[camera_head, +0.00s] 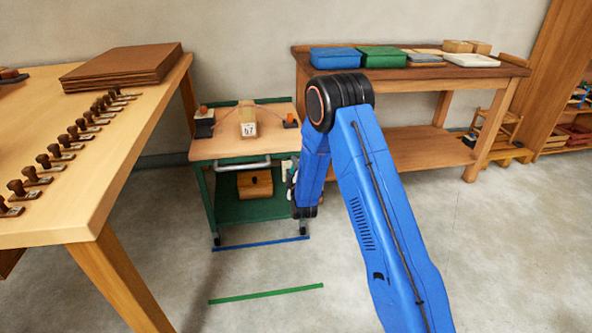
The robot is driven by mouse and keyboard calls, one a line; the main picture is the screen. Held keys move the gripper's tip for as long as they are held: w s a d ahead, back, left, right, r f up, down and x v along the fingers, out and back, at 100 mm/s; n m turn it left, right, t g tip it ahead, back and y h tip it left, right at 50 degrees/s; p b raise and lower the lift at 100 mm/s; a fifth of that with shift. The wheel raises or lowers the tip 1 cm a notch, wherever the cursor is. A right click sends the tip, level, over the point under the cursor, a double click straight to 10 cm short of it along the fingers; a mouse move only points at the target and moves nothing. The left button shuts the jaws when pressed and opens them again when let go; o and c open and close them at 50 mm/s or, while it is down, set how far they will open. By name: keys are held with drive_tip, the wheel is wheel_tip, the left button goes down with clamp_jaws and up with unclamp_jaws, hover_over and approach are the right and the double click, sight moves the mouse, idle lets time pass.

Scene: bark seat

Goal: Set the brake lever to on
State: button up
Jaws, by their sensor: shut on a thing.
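A green cart with a pale wooden top (222,149) stands against the back wall. A light push bar (240,166) runs across its front. My gripper (291,183) is at the cart's right front side, below the top, mostly hidden behind my blue arm. It is shut on a small part there, which seems to be the brake lever. The lever itself is hidden, so its setting cannot be read.
The cart carries a tagged wooden block (248,120). A wooden box (255,184) is on its lower shelf. A blue floor line (260,243) lies by its front wheels and a green line (266,294) nearer. Tables stand left (60,190) and right (400,81). Floor at right is clear.

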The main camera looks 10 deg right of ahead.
drive_tip(key=shift+a+n, duration=1.25)
drive_tip(key=shift+n, duration=0.65)
drive_tip(key=o, duration=1.5)
drive_tip(key=s, duration=1.7)
drive_tip(key=shift+s, duration=0.2)
drive_tip(key=shift+r, duration=0.15)
